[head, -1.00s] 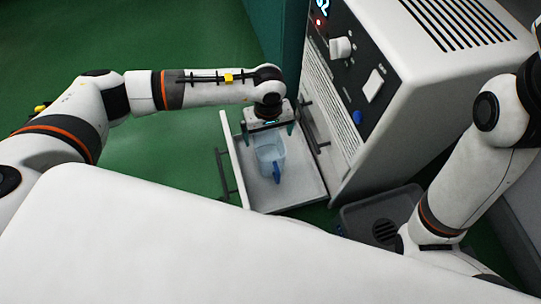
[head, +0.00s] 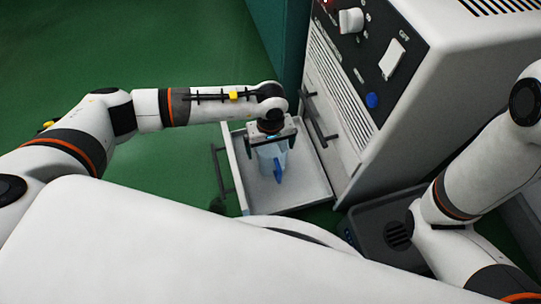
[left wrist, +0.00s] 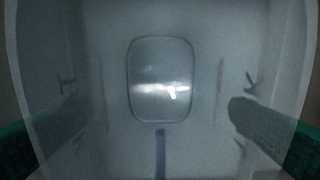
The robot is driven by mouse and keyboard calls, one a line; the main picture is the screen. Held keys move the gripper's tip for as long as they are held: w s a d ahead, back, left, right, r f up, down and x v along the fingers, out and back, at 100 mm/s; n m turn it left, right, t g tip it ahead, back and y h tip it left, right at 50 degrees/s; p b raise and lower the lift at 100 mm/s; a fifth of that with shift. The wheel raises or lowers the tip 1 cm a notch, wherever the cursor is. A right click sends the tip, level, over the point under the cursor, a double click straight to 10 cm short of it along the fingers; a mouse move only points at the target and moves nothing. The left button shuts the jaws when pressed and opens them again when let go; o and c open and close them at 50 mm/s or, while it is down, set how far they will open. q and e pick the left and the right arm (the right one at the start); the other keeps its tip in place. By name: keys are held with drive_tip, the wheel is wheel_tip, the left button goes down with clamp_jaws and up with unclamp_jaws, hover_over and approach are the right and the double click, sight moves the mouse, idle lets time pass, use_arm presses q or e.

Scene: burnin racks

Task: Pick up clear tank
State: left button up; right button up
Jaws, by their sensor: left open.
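The clear tank (head: 268,160) stands upright in an open white drawer (head: 300,196), with its blue handle (head: 278,170) toward the right front. My left gripper (head: 272,146) is open above and around the tank's upper part in the head view. In the left wrist view the tank (left wrist: 160,80) is seen from straight above, with the handle (left wrist: 160,152) at the bottom. The teal fingertips show at the lower left and lower right of that view, one on each side. I cannot tell whether they touch the tank. My right gripper is out of view.
The white machine (head: 345,120) with a knob, switch and blue button rises right behind the drawer. A dark bar handle (head: 320,118) sticks out from its front. A dark grey tray-like unit (head: 385,225) lies to the right. Green floor is open at the left.

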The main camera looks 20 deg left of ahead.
use_arm(q)
drive_tip(key=shift+r, duration=0.1)
drive_tip(key=shift+c, duration=0.2)
drive_tip(key=c, duration=1.1)
drive_tip(key=shift+o, duration=0.2)
drive_tip(key=shift+r, duration=0.15)
